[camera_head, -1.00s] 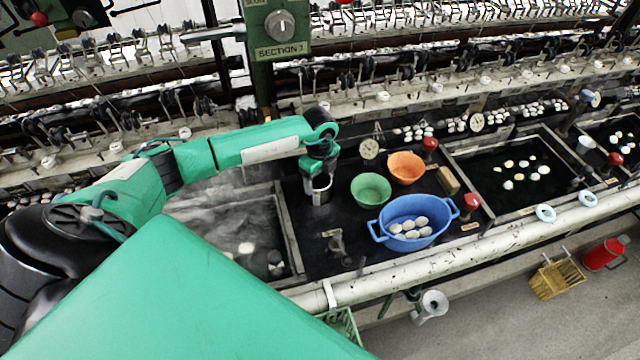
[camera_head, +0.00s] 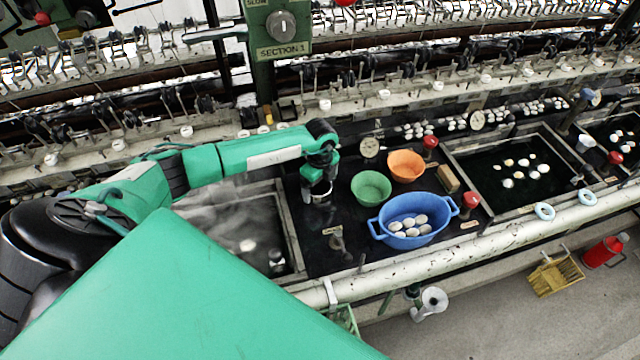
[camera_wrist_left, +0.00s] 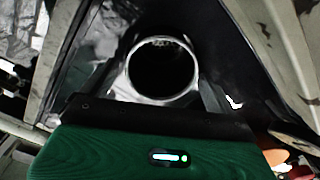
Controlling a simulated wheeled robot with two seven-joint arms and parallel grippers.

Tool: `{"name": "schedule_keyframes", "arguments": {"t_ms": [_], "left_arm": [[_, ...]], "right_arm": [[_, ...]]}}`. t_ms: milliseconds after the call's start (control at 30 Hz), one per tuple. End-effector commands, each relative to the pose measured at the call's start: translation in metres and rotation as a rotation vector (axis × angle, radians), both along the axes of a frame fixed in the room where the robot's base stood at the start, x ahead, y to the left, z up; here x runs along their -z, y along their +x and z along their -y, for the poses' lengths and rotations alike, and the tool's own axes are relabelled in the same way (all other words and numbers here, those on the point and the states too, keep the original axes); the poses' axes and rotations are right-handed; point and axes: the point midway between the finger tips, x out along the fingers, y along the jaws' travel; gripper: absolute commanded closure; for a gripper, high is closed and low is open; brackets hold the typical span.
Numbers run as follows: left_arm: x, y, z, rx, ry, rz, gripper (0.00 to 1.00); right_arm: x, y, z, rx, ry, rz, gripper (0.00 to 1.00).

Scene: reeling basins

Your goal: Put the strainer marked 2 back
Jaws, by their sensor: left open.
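A metal strainer (camera_head: 319,198), a round cup with a pale rim, is directly under my left gripper (camera_head: 319,188) in the head view. It is over the black counter beside the left basin. In the left wrist view I look down into the strainer (camera_wrist_left: 162,42), upright, with a dark inside. My left gripper is open around or just above its rim; I cannot tell which. The fingertips are mostly hidden. No number 2 is readable on it. My right gripper is not in view.
A green bowl (camera_head: 371,187), an orange bowl (camera_head: 406,165) and a blue tub (camera_head: 437,236) with cocoons stand to the right. A steaming basin (camera_head: 287,225) lies to the left. A small metal fitting (camera_head: 337,241) stands in front. A brown block (camera_head: 447,180) lies farther right.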

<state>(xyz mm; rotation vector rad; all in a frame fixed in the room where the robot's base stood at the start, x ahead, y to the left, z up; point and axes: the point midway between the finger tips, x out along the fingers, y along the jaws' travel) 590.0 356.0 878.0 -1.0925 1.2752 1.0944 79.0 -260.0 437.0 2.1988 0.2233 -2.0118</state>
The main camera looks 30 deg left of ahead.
Motion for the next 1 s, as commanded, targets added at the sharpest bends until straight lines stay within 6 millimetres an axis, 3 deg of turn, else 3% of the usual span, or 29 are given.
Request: {"name": "schedule_keyframes", "arguments": {"t_ms": [100, 233, 700, 1000], "left_arm": [[-0.005, 0.0, 0.0, 0.0, 0.0, 0.0, 0.08], [-0.018, 0.001, 0.0, 0.001, -0.001, 0.004, 0.08], [-0.109, 0.001, 0.0, 0.0, 0.0, 0.004, 0.08], [-0.124, 0.0, 0.001, 0.001, 0.0, 0.001, 0.08]], "right_arm": [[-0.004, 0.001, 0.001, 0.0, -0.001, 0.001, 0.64], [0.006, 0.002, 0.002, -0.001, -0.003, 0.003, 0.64], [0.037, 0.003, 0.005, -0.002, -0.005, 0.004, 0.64], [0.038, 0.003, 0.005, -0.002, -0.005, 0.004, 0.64]]}}
